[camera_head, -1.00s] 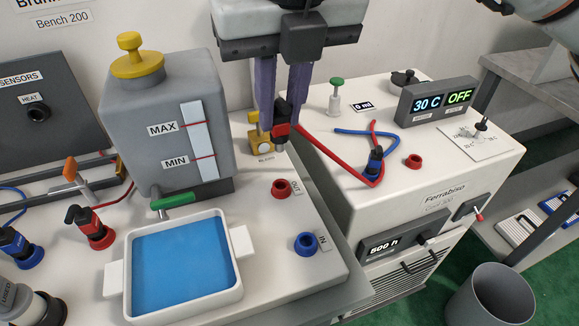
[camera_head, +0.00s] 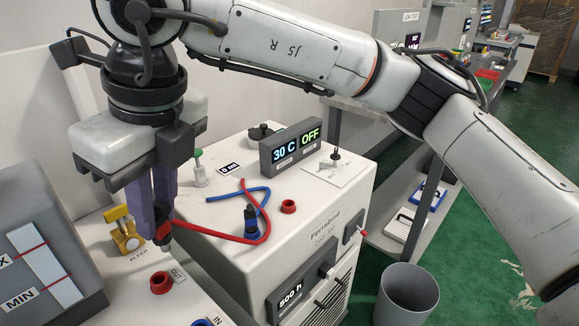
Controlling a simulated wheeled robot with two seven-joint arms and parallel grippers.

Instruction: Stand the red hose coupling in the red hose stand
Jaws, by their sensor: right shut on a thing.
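My right gripper (camera_head: 154,228) points down at the left. Its purple fingers are shut on the red hose coupling (camera_head: 163,233), which has a dark and red body and a pale metal tip pointing down. The coupling hangs above and apart from the red OUT port (camera_head: 160,282) on the bench. A red hose (camera_head: 212,235) runs from it to the right. The red hose stand (camera_head: 288,206), a small red ring, is empty on top of the white Ferrabiso machine (camera_head: 302,240), right of the gripper. My left gripper is not in view.
A blue coupling (camera_head: 251,219) stands upright beside the red ring, with a blue hose (camera_head: 235,192) looping behind it. A yellow bleed valve (camera_head: 123,232) is close left of the gripper. The display box (camera_head: 291,146) rises behind. A grey bin (camera_head: 406,293) stands on the floor.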

